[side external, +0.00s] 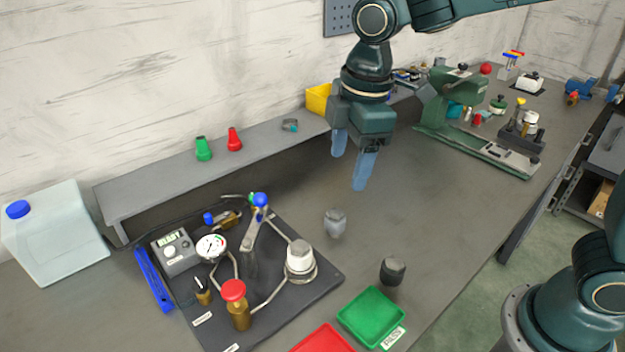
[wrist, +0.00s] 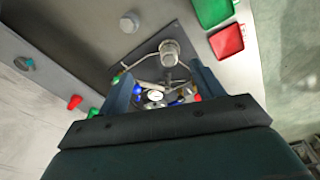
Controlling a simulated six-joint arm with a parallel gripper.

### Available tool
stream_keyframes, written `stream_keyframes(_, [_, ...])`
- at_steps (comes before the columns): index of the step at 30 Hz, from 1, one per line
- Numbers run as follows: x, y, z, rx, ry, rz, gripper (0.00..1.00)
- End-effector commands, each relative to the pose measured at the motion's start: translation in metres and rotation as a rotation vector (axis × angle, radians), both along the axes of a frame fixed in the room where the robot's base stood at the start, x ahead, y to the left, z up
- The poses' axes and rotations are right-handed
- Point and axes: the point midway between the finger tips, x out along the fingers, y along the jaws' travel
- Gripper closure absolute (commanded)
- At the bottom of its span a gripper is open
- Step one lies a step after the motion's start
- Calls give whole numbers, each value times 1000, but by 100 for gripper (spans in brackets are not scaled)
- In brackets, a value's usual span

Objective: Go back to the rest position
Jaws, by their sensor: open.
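My gripper (side external: 352,166) is open and empty, its two blue fingers pointing down above the grey bench. In the side view it hangs behind and above a small light grey cup-like piece (side external: 335,222) on the bench. In the wrist view the gripper (wrist: 165,85) spans the test board, with the light grey piece (wrist: 129,22) beyond the fingers. The black board (side external: 318,275) carries a gauge (side external: 211,246), a blue-knobbed lever (side external: 260,200), a red-capped brass valve (side external: 234,290) and a white-topped cylinder (side external: 300,256).
A dark grey piece (side external: 393,270) stands near a green tray (side external: 371,317) and a red tray (side external: 322,340). A raised shelf (side external: 165,178) holds green and red cones. A jug (side external: 52,235) stands left; a green press (side external: 450,100) stands back right. The bench beneath my gripper is clear.

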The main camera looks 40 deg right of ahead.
Motion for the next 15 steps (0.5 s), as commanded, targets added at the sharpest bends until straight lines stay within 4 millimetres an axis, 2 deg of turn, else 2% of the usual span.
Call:
stream_keyframes(6, [-31,-39,24,49,-64,-229,33])
stream_keyframes(15, [-80,-83,41,124,-146,-537,33])
